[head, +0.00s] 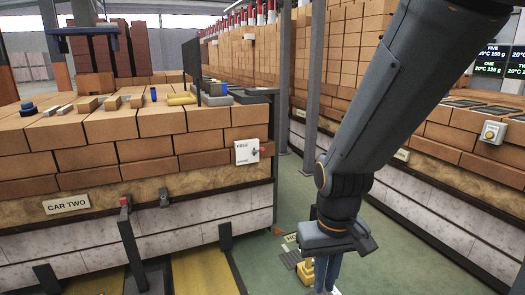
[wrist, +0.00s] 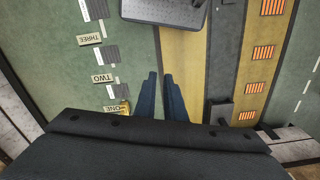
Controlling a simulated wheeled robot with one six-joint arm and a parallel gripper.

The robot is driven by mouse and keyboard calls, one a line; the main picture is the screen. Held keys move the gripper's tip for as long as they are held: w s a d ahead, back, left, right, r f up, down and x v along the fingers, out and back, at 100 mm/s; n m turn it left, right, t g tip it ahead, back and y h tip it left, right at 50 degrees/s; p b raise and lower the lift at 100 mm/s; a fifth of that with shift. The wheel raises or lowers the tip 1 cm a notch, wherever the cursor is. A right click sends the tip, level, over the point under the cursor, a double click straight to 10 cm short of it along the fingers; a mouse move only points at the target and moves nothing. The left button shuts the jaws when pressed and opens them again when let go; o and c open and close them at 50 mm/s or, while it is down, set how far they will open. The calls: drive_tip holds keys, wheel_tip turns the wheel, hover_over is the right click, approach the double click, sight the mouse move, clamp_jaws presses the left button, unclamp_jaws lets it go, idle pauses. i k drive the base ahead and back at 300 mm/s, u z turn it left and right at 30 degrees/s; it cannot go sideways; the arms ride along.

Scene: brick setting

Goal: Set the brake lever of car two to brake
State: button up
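Car two, named by a "CAR TWO" sign (head: 68,204), is a brick-loaded car at the left of the head view. A white plate (head: 243,152) marked "FREE" is on its side near the right corner. A small dark lever with a red knob (head: 262,150) is on this plate, roughly mid-height; the lower lettering is too small to read. My gripper (head: 326,288) hangs fingers down over the green floor, to the right of and below the plate, apart from it. In the wrist view the two blue fingers (wrist: 160,76) are apart with nothing between them.
A red-knobbed post (head: 125,202) stands in front of car two. A grey post (head: 313,90) rises behind my arm. Brick stacks and a wall box (head: 492,131) line the right. The green floor has a yellow object (head: 306,272) and signs such as "TWO" (wrist: 102,78).

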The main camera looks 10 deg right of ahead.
sight(261, 149)
drive_tip(key=u, duration=0.3)
drive_tip(key=i, duration=1.15)
drive_tip(key=z, duration=0.4)
